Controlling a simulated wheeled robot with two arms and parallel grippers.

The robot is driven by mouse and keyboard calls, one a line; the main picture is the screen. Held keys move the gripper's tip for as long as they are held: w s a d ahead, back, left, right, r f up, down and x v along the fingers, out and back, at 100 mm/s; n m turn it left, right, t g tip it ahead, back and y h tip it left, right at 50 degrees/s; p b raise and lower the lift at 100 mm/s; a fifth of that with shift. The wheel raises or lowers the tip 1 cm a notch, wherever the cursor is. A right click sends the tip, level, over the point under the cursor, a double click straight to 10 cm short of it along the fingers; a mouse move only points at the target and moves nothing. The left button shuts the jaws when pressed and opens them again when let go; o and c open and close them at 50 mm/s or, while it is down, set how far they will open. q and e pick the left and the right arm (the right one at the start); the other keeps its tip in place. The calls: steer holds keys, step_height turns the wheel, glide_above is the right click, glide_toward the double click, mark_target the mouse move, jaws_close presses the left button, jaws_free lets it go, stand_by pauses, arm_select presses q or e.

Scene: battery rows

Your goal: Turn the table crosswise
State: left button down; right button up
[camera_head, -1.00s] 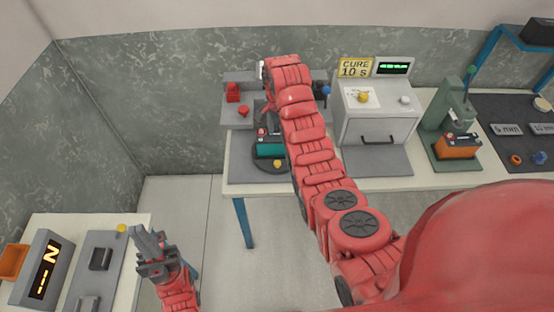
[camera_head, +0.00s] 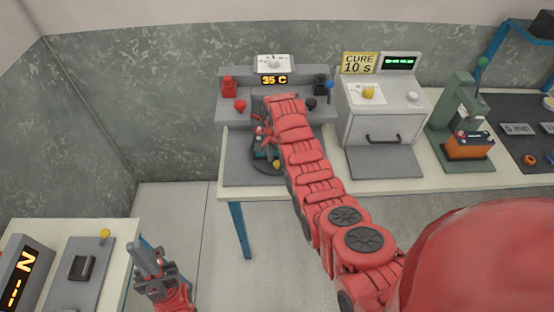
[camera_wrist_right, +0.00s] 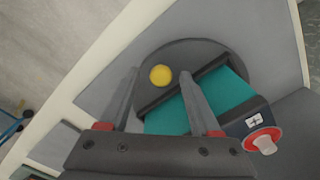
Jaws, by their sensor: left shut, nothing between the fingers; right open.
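The table is a dark grey round turntable (camera_wrist_right: 178,50), set in a grey plate on the bench. It carries a teal battery with dark ends (camera_wrist_right: 182,115). A plus label and a red terminal (camera_wrist_right: 262,138) show at the battery's lower right end in the wrist view. A yellow knob (camera_wrist_right: 160,75) stands near the disc's rim. My right gripper (camera_wrist_right: 158,78) is open above the disc, and the knob appears between its fingers; contact cannot be told. In the head view my right arm partly hides the turntable (camera_head: 262,169). My left gripper (camera_head: 147,257) is shut and empty, at lower left.
Behind the turntable stands a grey station with a 35 C display (camera_head: 274,80) and red and black terminals. A cure oven (camera_head: 385,118) and a green press (camera_head: 458,120) stand to the right. A side table (camera_head: 115,240) is at lower left.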

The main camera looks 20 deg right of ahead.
steer(key=shift+f, duration=0.1)
steer(key=shift+w, duration=0.1)
steer(key=shift+c, duration=0.7)
jaws_close()
stand_by(0.5)
